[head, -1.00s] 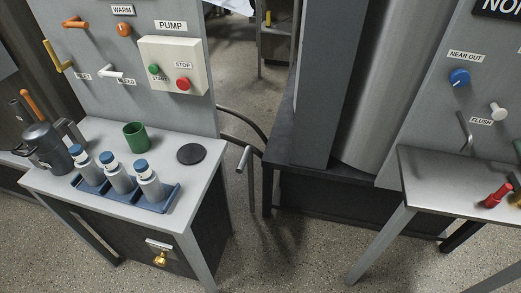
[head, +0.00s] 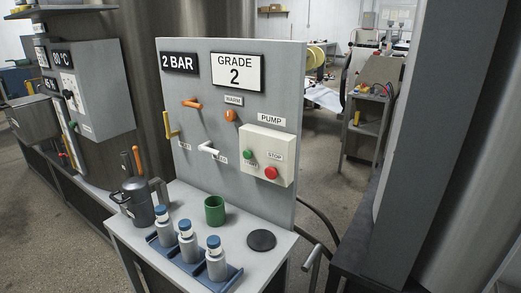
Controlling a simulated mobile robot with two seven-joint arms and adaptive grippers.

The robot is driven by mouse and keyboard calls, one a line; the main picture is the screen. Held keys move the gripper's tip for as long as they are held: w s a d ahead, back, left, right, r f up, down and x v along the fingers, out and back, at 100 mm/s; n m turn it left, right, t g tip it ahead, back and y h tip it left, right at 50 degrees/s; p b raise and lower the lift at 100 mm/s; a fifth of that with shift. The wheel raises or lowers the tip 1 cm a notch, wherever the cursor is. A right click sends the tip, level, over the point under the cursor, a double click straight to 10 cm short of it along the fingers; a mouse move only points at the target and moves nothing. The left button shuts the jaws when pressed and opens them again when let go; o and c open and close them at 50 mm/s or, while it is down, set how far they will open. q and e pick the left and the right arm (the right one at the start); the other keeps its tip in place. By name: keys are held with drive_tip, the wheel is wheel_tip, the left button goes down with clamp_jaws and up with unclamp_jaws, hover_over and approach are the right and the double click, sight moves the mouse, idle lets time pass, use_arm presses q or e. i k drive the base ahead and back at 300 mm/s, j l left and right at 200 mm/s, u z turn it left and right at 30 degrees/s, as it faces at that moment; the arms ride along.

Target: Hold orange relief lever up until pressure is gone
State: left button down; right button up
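An orange lever (head: 192,103) sticks out sideways from the upright grey panel (head: 270,90), below a black sign (head: 179,63) that reads "2 BAR". It looks roughly level. A yellow lever (head: 171,126) is below it to the left, and a white lever (head: 209,149) is below it to the right. The small labels by these lower levers are partly hidden or too small to read. Neither of my grippers is in view, and nothing touches the orange lever.
A pump box (head: 265,152) with green and red buttons is on the panel, with an orange knob (head: 231,115) above. On the bench (head: 185,197) stand a dark jug (head: 140,205), a green cup (head: 214,210), a black disc (head: 261,240) and capped bottles in a blue tray (head: 232,281).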

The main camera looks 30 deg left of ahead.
sight(191, 103)
drive_tip(key=u, duration=1.4)
drive_tip(key=i+j+z, duration=0.2)
drive_tip(key=j+z, duration=0.25)
drive_tip(key=i+j+z, duration=0.1)
drive_tip(key=j+z, duration=0.35)
drive_tip(key=i+j+z, duration=0.1)
drive_tip(key=j+z, duration=0.45)
drive_tip(key=j, duration=1.1)
drive_tip(key=j+z, duration=0.1)
drive_tip(key=j, duration=1.05)
drive_tip(key=i+j, duration=0.1)
